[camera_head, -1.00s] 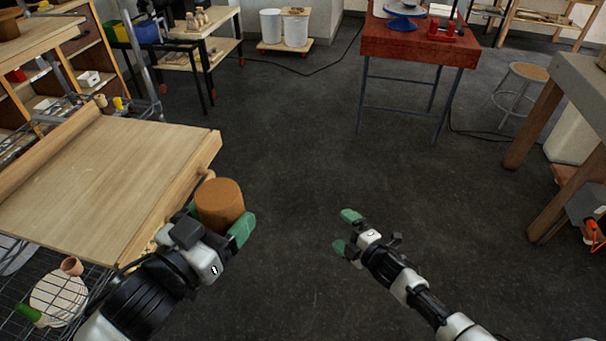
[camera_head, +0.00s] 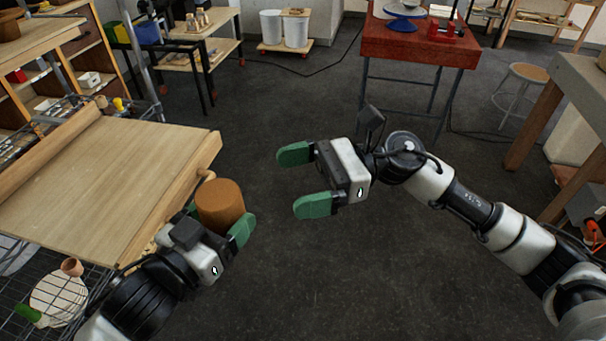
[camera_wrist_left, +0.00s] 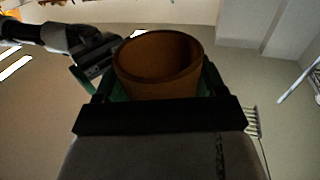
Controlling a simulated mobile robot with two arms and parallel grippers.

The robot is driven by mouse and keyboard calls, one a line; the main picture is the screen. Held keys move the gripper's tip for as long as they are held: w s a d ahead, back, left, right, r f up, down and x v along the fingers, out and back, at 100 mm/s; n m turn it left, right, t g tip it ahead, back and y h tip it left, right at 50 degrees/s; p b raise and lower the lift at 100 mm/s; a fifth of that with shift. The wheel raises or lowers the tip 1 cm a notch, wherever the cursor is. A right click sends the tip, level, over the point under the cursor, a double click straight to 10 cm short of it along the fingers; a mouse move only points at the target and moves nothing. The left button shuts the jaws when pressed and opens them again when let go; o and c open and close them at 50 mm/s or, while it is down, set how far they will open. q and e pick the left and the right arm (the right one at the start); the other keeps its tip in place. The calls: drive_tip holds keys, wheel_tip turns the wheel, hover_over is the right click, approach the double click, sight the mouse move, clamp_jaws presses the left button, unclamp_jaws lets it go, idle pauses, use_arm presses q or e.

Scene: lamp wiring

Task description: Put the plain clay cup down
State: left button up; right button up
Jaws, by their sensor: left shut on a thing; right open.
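The plain clay cup (camera_head: 220,204) is orange-brown. My left gripper (camera_head: 221,222) is shut on it, with a green fingertip showing at its right side. The cup is beside the right edge of the wooden board (camera_head: 110,180). In the left wrist view the cup (camera_wrist_left: 160,68) shows its open rim and hollow inside, between the green fingers. My right gripper (camera_head: 298,180) is open and empty, its two green fingers pointing left, apart from the cup and to its right.
A wire rack (camera_head: 90,290) at the lower left holds a small clay pot (camera_head: 71,267) and a round pale plate (camera_head: 58,298). A red table (camera_head: 418,45) stands at the back, a stool (camera_head: 518,90) at the right. The dark floor between is clear.

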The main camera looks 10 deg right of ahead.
sight(221, 192)
drive_tip(key=a, duration=0.7)
drive_tip(key=s+a, duration=0.1)
drive_tip(key=a, duration=0.3)
drive_tip(key=shift+s+a, duration=0.1)
drive_tip(key=shift+a, duration=0.15)
drive_tip(key=c, duration=0.9)
use_arm(q)
drive_tip(key=o, duration=0.8)
drive_tip(key=shift+c, duration=0.2)
use_arm(e)
drive_tip(key=c, duration=0.3)
use_arm(q)
drive_tip(key=o, duration=0.5)
drive_tip(key=shift+f, duration=0.1)
